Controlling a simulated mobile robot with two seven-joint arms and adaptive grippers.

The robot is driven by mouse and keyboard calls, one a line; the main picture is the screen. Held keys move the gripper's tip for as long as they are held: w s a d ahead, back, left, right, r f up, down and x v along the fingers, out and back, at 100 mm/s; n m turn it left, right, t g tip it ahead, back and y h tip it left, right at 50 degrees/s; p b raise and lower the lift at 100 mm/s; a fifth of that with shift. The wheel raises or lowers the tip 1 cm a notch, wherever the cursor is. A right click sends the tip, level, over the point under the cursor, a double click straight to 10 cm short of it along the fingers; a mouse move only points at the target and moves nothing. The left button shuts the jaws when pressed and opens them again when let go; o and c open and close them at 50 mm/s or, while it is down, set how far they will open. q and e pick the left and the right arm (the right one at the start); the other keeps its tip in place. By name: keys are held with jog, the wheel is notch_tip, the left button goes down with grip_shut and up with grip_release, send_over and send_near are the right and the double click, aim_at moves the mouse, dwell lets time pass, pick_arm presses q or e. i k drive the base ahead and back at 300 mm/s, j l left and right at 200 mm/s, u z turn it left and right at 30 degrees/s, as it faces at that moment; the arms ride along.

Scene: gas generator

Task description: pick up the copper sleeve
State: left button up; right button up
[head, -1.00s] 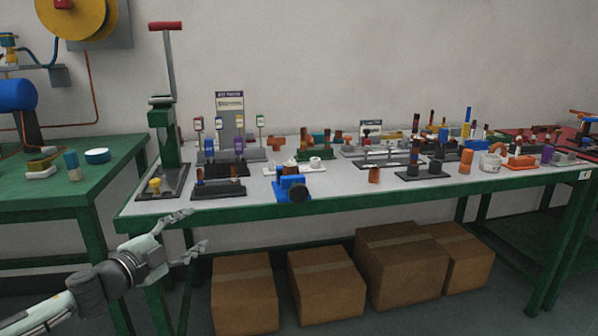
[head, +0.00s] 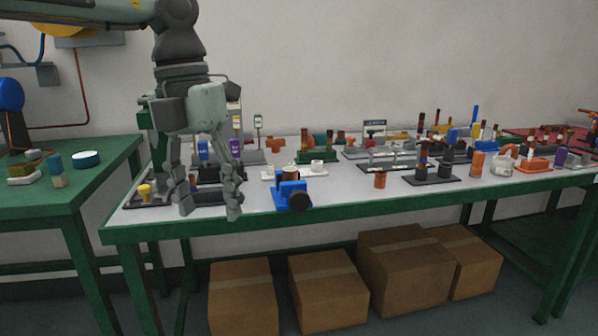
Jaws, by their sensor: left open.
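My right gripper is not in view.
The long green-framed table (head: 335,198) carries several small racks and fittings. An orange cylinder (head: 477,163) stands to the right, near a black stand (head: 431,180). Cardboard boxes (head: 330,290) sit below.

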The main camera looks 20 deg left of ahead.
aim_at(289, 173)
jog(key=i, duration=1.15)
